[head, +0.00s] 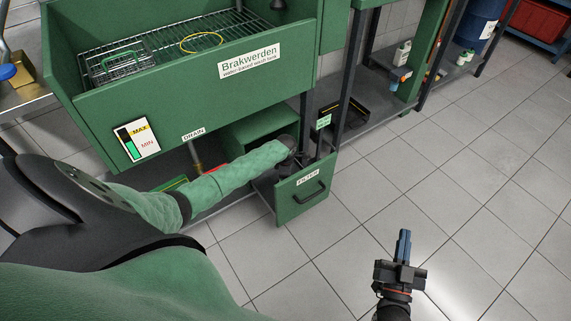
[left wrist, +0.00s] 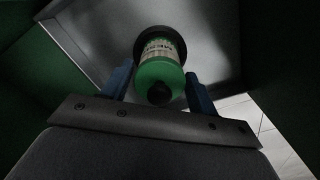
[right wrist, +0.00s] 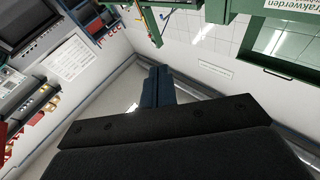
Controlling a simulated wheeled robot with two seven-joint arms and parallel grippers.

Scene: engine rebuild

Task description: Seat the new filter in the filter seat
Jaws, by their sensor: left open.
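In the left wrist view a filter (left wrist: 158,70) with a green end, a pale lettered band and a dark knob sits in a dim metal-walled space. The blue fingers of my left gripper (left wrist: 158,92) are open on either side of it; I cannot tell whether they touch it. In the head view my left arm reaches down behind the open green drawer front (head: 303,198) labelled FILTER, so the filter and the fingertips are hidden there. The seat under the filter is hidden too. My right gripper (head: 404,245) is shut and empty above the floor; its fingers (right wrist: 158,88) meet in the right wrist view.
The green wash tank (head: 190,85) overhangs the left arm, with a drain pipe (head: 196,160) below it. A dark post (head: 340,100) stands close behind the drawer. A low shelf (head: 390,90) holds bottles. The tiled floor (head: 480,210) at right is clear.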

